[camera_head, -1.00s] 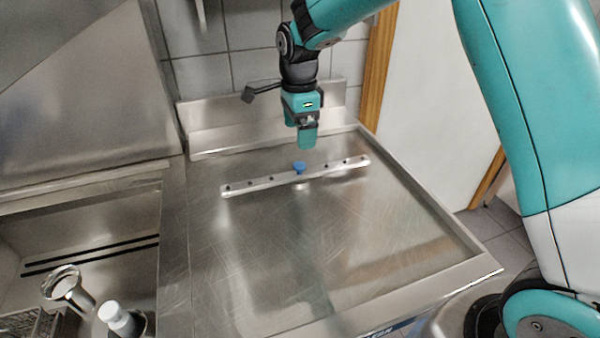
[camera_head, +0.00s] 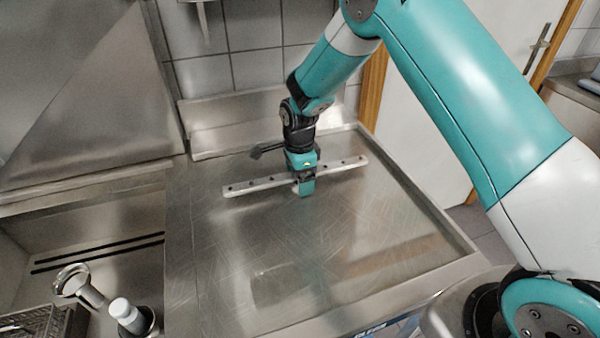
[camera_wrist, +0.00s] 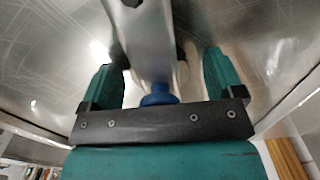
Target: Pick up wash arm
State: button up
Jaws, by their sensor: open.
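The wash arm (camera_head: 252,186) is a long, thin metal bar with several dark holes, lying across the steel worktop in the head view. My gripper (camera_head: 304,188) is lowered over the middle of the bar and hides its centre there. In the wrist view the bar (camera_wrist: 148,45) runs between the two teal fingers of my gripper (camera_wrist: 165,85), which are open with a finger on each side. The blue hub (camera_wrist: 158,95) of the wash arm sits between the fingers, close to the palm. I cannot tell whether either finger touches the bar.
The steel worktop (camera_head: 250,250) is clear around the bar, with a raised rim and a backsplash behind. At left is a sink (camera_head: 110,235) with a metal funnel-like piece (camera_head: 78,285), a white-capped bottle (camera_head: 122,312) and a rack (camera_head: 35,325). A tiled wall stands behind.

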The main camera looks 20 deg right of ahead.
jog(key=c, duration=1.2)
jog(key=shift+r, duration=0.15)
